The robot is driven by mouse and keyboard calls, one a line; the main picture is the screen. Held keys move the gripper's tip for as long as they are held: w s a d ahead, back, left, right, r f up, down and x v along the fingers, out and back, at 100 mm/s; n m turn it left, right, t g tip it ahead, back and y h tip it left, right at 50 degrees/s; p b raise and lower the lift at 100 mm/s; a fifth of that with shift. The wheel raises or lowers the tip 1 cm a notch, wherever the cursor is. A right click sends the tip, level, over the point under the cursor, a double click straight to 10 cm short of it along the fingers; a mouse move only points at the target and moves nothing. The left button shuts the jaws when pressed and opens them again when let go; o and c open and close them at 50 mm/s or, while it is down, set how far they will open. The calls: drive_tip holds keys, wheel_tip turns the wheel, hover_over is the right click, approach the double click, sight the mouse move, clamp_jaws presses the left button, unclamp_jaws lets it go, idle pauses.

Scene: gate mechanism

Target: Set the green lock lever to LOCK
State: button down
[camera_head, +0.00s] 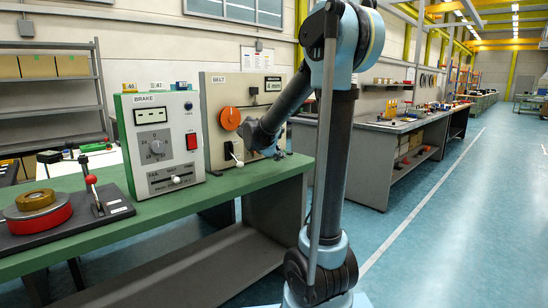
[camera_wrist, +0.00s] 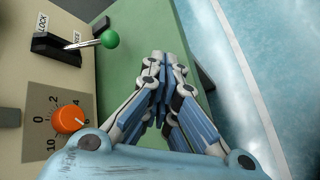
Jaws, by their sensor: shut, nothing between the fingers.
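In the wrist view the green lock lever is a thin metal shaft ending in a green ball (camera_wrist: 110,39). It rises from a black slotted block (camera_wrist: 52,46) on a beige panel. The block carries a LOCK label (camera_wrist: 42,23) and a FREE label (camera_wrist: 76,38). The shaft leans to the right, passing close to the FREE label. My gripper (camera_wrist: 168,62) is shut and empty, to the right of and below the green ball, apart from it. In the head view my gripper (camera_head: 278,153) is at the bench's far end, partly hidden; I cannot make out the green lever there.
An orange dial (camera_wrist: 69,120) with numbers sits on the panel below the lever. In the head view the BELT panel (camera_head: 218,105) and BRAKE panel (camera_head: 158,148) stand on the green bench (camera_head: 90,258). A red-knobbed lever (camera_head: 92,181) stands nearer. The aisle floor is clear.

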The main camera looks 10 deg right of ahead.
drive_tip(key=w+a+n, duration=0.1)
drive_tip(key=w, duration=0.2)
drive_tip(key=w+a+n+t, duration=0.1)
drive_tip(key=w+a+n, duration=0.1)
drive_tip(key=w, duration=0.1)
drive_tip(key=w+a+n+t, duration=0.1)
drive_tip(key=w+a, duration=0.1)
drive_tip(key=w, duration=0.1)
drive_tip(key=shift+w+r+h, duration=0.25)
drive_tip(key=shift+h, duration=0.15)
drive_tip(key=x, duration=0.9)
drive_tip(key=shift+w+d+f, duration=0.15)
drive_tip(key=shift+w+d, duration=0.05)
drive_tip(key=shift+w, duration=0.15)
drive_tip(key=shift+s+d+r+n+g, duration=0.2)
drive_tip(key=shift+s+r+n+g, duration=0.15)
drive_tip(key=shift+n, duration=0.35)
drive_tip(key=shift+s+d+r+n+g+h, duration=0.2)
drive_tip(key=shift+s+r+n+g+h, duration=0.05)
drive_tip(key=shift+r+n+g+h, duration=0.5)
drive_tip(key=shift+s+d+r, duration=0.15)
drive_tip(key=shift+s+r, duration=0.05)
drive_tip(key=shift+r, duration=1.45)
drive_tip(key=shift+s, duration=0.1)
drive_tip(key=v, duration=1.2)
